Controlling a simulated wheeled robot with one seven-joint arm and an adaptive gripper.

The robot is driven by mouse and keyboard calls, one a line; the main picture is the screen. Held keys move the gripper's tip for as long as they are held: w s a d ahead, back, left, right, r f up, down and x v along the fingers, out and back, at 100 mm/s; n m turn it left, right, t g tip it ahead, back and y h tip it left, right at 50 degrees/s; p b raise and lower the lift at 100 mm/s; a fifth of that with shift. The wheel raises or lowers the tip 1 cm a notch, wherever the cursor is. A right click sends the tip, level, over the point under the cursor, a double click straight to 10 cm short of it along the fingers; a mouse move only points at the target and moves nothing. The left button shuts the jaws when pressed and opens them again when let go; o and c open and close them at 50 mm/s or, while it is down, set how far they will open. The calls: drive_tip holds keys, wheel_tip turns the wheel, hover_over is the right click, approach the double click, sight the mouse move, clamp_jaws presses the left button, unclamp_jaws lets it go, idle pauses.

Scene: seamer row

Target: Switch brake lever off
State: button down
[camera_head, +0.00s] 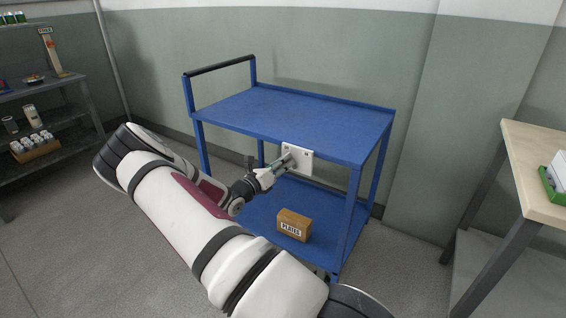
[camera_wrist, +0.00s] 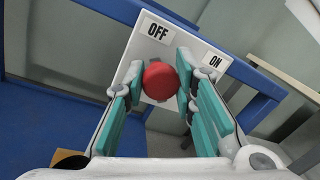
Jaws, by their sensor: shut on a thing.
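The brake lever's red round knob (camera_wrist: 160,81) stands in front of a white plate (camera_wrist: 147,42) marked OFF at the left and ON at the right. In the wrist view the knob sits between the teal-padded fingers of my gripper (camera_wrist: 160,88), which is shut on it. The lever's shaft is hidden behind the knob. In the head view the white plate (camera_head: 305,161) is fixed to the front edge of the blue cart's top shelf (camera_head: 290,115). My gripper (camera_head: 285,163) reaches it from the left and hides the knob there.
A cardboard box labelled PLATES (camera_head: 294,225) sits on the cart's lower shelf (camera_head: 258,210). A wooden-topped table (camera_head: 540,165) stands at the right. A dark shelf rack (camera_head: 60,90) stands at the far left. The cart's top shelf is empty.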

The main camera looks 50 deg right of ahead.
drive_tip(key=c, duration=1.3)
unclamp_jaws()
drive_tip(key=a, duration=1.2)
drive_tip(key=shift+w+f, duration=0.3)
drive_tip(key=shift+f, duration=0.15)
